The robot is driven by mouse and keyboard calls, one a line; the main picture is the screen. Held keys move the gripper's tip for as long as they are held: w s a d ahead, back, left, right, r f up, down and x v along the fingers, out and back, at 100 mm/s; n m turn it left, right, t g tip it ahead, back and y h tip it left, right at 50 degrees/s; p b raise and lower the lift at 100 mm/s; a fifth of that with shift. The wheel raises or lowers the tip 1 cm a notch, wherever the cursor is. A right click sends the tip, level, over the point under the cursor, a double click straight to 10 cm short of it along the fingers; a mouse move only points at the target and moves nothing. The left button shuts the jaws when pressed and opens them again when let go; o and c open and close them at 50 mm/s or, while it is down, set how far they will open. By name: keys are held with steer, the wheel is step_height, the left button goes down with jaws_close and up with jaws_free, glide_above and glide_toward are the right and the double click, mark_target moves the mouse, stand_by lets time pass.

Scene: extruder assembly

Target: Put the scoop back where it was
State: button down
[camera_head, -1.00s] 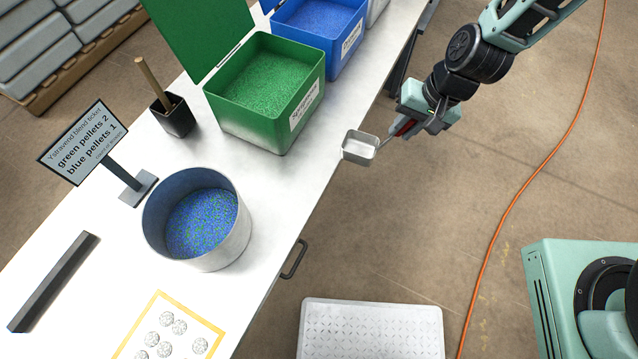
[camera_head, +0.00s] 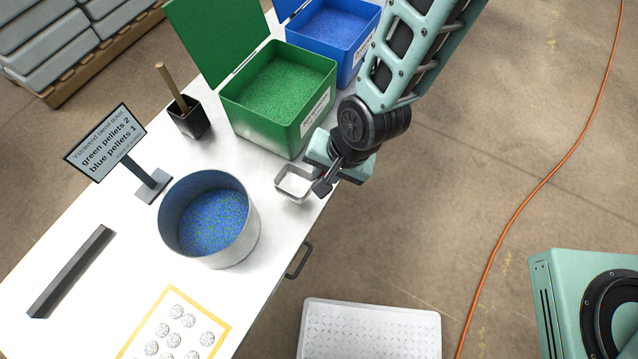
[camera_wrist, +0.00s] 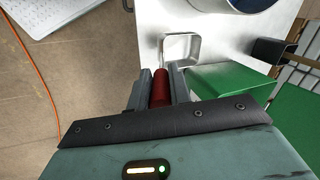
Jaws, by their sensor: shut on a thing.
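The scoop (camera_head: 293,183) is a small square metal pan, held over or on the table's right edge, in front of the green bin; I cannot tell whether it touches the table. My gripper (camera_head: 323,186) is shut on its handle. In the wrist view the red handle (camera_wrist: 160,88) lies between the fingers of my gripper (camera_wrist: 159,95), and the empty-looking pan (camera_wrist: 181,48) is beyond it. The green bin (camera_head: 262,127) and the blue bin (camera_head: 356,72) stand open with pellets inside.
A round metal pot (camera_head: 247,232) holds mixed blue and green pellets. A ticket sign (camera_head: 105,143), a black holder with a wooden stick (camera_head: 190,122), a dark bar (camera_head: 70,272) and a yellow-framed sheet (camera_head: 150,310) are on the white table (camera_head: 120,235). Table is clear between pot and scoop.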

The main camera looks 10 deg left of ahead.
steer(key=shift+f+p, duration=0.65)
steer(key=shift+f, duration=2.1)
steer(key=shift+f, duration=0.15)
steer(key=c, duration=1.3)
jaws_free()
